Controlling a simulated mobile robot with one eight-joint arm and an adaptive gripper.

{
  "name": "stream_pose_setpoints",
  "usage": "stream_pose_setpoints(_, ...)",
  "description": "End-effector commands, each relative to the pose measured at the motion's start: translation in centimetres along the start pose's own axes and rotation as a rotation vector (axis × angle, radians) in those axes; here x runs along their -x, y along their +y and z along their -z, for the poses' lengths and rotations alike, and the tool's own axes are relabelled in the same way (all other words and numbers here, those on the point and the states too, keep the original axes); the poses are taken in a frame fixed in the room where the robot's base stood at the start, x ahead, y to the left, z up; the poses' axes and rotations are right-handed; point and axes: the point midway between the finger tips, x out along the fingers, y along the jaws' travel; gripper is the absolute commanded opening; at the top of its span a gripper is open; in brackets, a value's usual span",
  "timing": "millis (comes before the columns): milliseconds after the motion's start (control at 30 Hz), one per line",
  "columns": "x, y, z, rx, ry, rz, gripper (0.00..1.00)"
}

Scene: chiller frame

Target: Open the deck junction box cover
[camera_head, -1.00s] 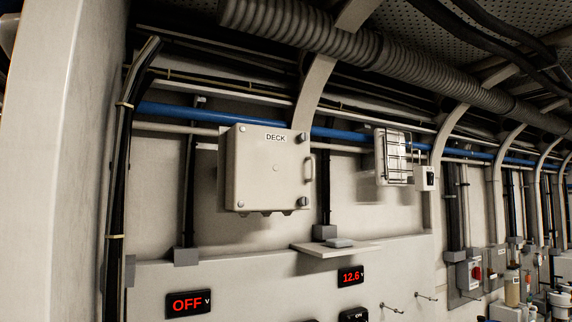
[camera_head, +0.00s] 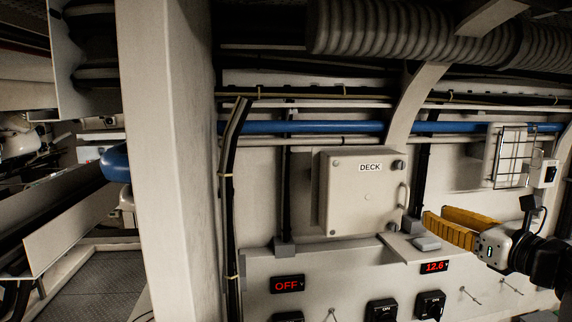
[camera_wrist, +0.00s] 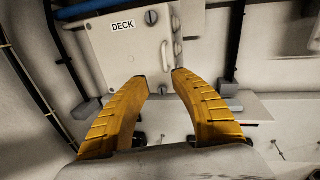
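The deck junction box (camera_head: 345,195) is a cream box on the wall with a "DECK" label. Its cover is closed. It has dark round latches at the upper right (camera_head: 399,165) and lower right (camera_head: 394,226), and a pale handle (camera_head: 403,195) on its right side. My gripper (camera_head: 436,223) has yellow fingers and shows to the right of the box's lower right corner. In the wrist view my gripper (camera_wrist: 157,82) is open and empty, its fingertips apart below the box cover (camera_wrist: 128,45). The handle (camera_wrist: 165,53) shows between and above the fingertips there.
A small shelf with a grey object (camera_head: 426,243) is below the box, close to my fingers. A caged lamp (camera_head: 508,158) is on the wall at the right. A blue pipe (camera_head: 330,127) runs above the box. A pale pillar (camera_head: 170,160) stands at the left.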

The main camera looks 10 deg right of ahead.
Motion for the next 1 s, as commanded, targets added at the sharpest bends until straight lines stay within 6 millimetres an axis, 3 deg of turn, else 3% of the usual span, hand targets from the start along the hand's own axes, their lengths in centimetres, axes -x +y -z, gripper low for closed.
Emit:
stream_pose_setpoints(33,0.2,-0.8,-1.1,-0.03,-0.016,0.011,0.3)
stream_pose_setpoints(167,-0.3,-1.3,-1.5,-0.062,-0.034,0.016,0.3)
stream_pose_setpoints(700,-9.5,-1.3,-1.7,-0.058,-0.032,0.014,0.3)
stream_pose_setpoints(1000,-10.5,-1.3,-1.6,-0.058,-0.031,0.016,0.3)
